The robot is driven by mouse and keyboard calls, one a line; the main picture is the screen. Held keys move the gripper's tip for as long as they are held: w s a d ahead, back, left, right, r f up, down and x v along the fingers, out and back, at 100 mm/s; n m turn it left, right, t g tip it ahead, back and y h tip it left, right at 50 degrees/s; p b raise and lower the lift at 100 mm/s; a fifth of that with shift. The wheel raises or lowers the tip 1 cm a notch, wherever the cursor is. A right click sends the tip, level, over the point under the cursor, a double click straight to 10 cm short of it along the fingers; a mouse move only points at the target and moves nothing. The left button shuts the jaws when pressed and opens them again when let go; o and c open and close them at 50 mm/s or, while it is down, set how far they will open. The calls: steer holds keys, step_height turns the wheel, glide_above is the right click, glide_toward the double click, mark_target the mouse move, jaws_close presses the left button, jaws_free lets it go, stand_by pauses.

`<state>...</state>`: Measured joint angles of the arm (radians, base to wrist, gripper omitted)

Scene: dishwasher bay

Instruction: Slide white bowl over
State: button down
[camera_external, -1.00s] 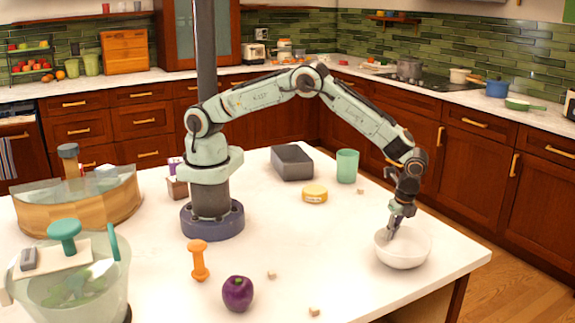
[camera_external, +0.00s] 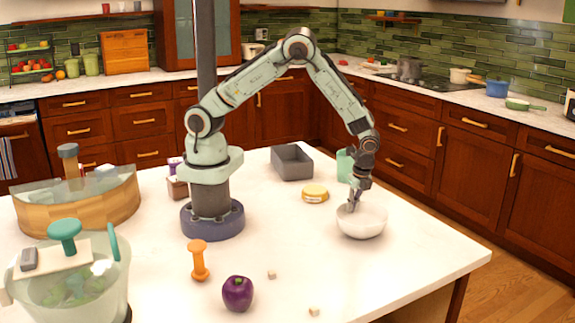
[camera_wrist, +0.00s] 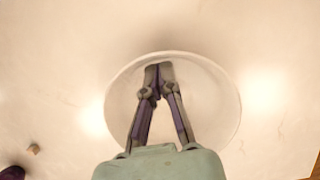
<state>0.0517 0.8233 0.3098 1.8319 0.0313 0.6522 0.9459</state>
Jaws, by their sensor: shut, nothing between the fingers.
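The white bowl (camera_external: 362,222) stands upright on the white island top, right of the arm's base. My gripper (camera_external: 352,207) points down with its fingertips inside the bowl, near its left side in the outside view. In the wrist view the bowl (camera_wrist: 222,110) surrounds the fingers, and my gripper (camera_wrist: 158,68) has its fingertips together near the far part of the bowl's inside. The fingers are shut with nothing between them. Whether the fingertips touch the bowl wall cannot be told.
A teal cup (camera_external: 344,166), a yellow round tin (camera_external: 314,194) and a grey tray (camera_external: 292,163) stand behind the bowl. A purple fruit (camera_external: 237,294) and orange dumbbell shape (camera_external: 199,261) are at front left. The island top (camera_external: 420,262) is clear at right front.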

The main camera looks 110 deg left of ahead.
steer(key=s+a, duration=0.4)
